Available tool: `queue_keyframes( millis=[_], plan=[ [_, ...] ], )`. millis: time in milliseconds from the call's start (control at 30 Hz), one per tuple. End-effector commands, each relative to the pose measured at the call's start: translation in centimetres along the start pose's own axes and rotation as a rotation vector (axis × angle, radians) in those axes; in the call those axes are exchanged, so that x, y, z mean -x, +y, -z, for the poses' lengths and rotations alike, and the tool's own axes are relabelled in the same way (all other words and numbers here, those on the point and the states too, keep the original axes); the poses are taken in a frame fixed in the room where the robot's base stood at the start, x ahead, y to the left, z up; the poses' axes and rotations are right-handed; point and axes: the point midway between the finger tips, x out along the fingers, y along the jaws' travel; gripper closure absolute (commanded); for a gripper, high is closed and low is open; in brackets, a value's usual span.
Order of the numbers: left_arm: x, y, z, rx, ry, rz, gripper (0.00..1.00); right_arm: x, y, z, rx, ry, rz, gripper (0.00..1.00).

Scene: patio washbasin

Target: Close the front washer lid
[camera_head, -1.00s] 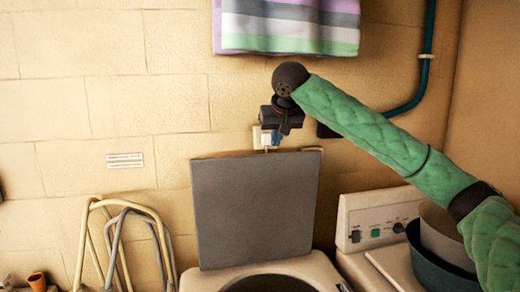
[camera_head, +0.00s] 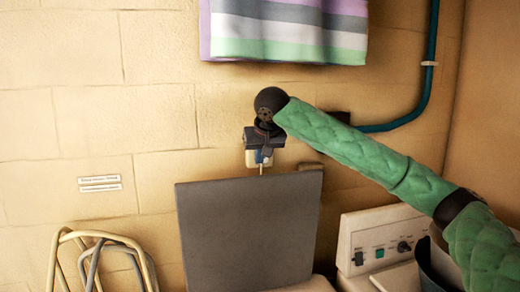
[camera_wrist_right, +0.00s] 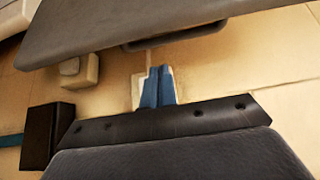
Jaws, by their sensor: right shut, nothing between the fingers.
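The front washer's lid (camera_head: 248,235) is a flat dark grey panel standing raised, nearly upright, in front of the wall. My right gripper (camera_head: 262,160) is above the lid's top edge, pointing down, shut and empty. In the right wrist view its blue fingers (camera_wrist_right: 157,88) are together, near the grey lid panel (camera_wrist_right: 130,25) across the top; a gap shows between fingertips and panel. I cannot tell whether any other part of the gripper touches the lid. The washer's body is almost wholly below the head view. My left gripper is not in view.
A second machine's white control panel (camera_head: 376,240) stands right of the lid. Folded tube frames (camera_head: 90,240) lean at lower left. A striped towel (camera_head: 285,28) hangs above, and a teal pipe (camera_head: 425,85) runs along the wall. A pale wall fitting (camera_wrist_right: 82,70) is near the gripper.

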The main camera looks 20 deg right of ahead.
Motion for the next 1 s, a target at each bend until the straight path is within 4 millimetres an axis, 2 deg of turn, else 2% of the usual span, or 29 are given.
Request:
queue_keyframes(
  millis=[33,100,400,600,1000],
  plan=[
    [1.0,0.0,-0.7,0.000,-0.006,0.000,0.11,-0.7,0.1,0.2,0.000,-0.004,-0.002,1.00],
    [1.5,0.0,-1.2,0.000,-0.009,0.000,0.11,-1.8,0.1,0.2,0.000,-0.004,-0.002,1.00],
    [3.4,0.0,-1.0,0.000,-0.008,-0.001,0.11,-5.7,0.0,0.1,0.000,-0.003,0.000,1.00],
    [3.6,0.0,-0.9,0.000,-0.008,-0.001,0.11,-6.6,0.0,0.0,0.000,-0.002,-0.001,1.00],
    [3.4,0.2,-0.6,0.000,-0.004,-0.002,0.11,-6.7,0.1,-0.1,0.000,0.005,-0.001,1.00]
  ],
)
